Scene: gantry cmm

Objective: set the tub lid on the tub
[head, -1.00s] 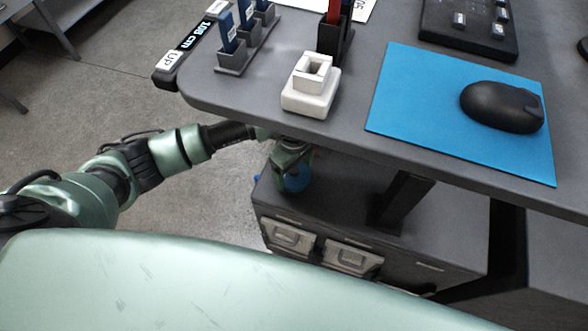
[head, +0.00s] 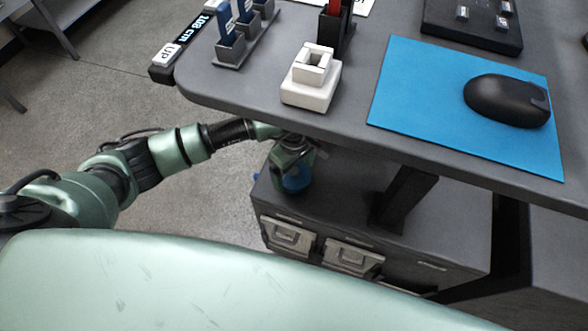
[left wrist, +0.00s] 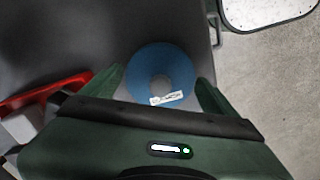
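A blue round piece with a white label (left wrist: 176,66) lies between my fingers in the left wrist view. It also shows as a blue patch in the head view (head: 296,181), below the desk edge. I cannot tell whether it is the tub or its lid. My left gripper (head: 293,176) points down over the cabinet top. Its two green fingers (left wrist: 161,84) stand wide apart, one on each side of the blue piece, with narrow gaps showing. A small blue bit (head: 256,178) shows left of the gripper, mostly hidden. My right gripper is not in view.
The grey desk (head: 240,93) overhangs the cabinet (head: 350,221) close beside my left arm. On it are a white stepped block (head: 310,88), a blue mat (head: 400,105) and a black mouse (head: 507,100). A dark desk leg (head: 402,200) stands right of the gripper.

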